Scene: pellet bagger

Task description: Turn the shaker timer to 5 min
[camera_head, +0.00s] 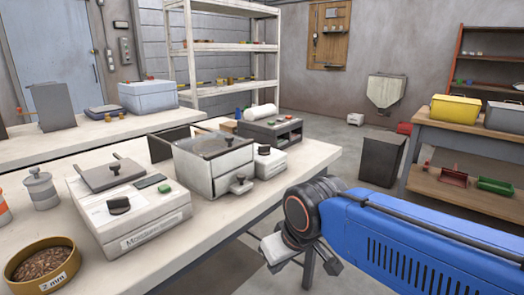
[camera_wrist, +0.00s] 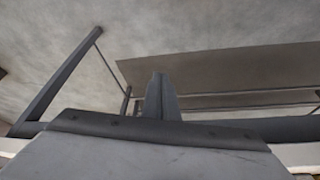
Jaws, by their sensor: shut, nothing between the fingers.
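A grey sieve-shaker-like unit (camera_head: 208,165) with an open square top stands mid-bench, a dark knob (camera_head: 240,180) on its front. Beside it is a small white box (camera_head: 268,163) with a black knob (camera_head: 264,150) on top. I cannot tell which knob is the timer, and no dial marks are readable. My gripper (camera_head: 309,272) is low in front of the bench's edge, apart from both knobs. In the wrist view its fingers (camera_wrist: 160,95) are together and empty, with only floor and table framing around them.
A white moisture analyser (camera_head: 135,225) with a black knob and a bowl of pellets marked 2 mm (camera_head: 42,262) stand on the near bench. A dark two-slot box (camera_head: 270,128) stands behind the white box. A grey bin (camera_head: 382,158) and side table (camera_head: 470,140) stand right.

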